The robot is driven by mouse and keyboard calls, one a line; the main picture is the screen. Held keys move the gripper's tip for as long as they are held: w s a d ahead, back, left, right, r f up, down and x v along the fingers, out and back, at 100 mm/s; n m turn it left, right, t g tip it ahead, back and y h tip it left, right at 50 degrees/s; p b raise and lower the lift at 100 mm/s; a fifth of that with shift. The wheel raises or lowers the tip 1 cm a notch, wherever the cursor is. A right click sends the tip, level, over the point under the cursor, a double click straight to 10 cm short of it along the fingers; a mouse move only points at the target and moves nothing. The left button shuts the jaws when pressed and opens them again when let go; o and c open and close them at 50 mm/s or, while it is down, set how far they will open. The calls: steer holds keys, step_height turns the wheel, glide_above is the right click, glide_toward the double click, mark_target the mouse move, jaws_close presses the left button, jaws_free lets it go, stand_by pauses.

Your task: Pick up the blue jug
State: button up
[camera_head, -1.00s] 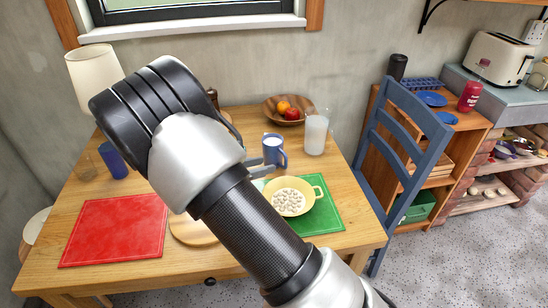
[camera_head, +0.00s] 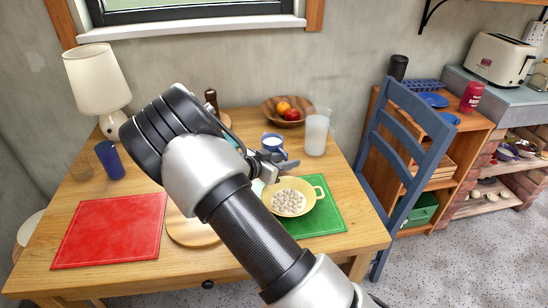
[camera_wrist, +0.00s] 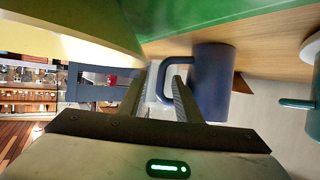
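The blue jug (camera_head: 273,142) stands on the wooden table behind the yellow pan, its pale inside showing. My gripper (camera_head: 282,160) is in front of it and hides its lower part in the head view. In the wrist view the dark blue jug (camera_wrist: 210,82) is right of the fingers, with its handle toward them. My gripper (camera_wrist: 164,75) is open, its fingers apart. The handle shows between and behind the fingertips, the right finger overlapping the handle's loop. I cannot tell whether either finger touches it.
The yellow pan (camera_head: 305,208) with pale pieces stands on a green mat (camera_head: 330,217), close to my gripper. A clear pitcher (camera_head: 317,133) and fruit bowl (camera_head: 270,106) stand behind. A teal handle (camera_wrist: 297,103) shows at the wrist view's right. A blue chair (camera_head: 412,125) stands at the table's right.

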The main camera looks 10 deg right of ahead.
jaws_close()
stand_by(1.4)
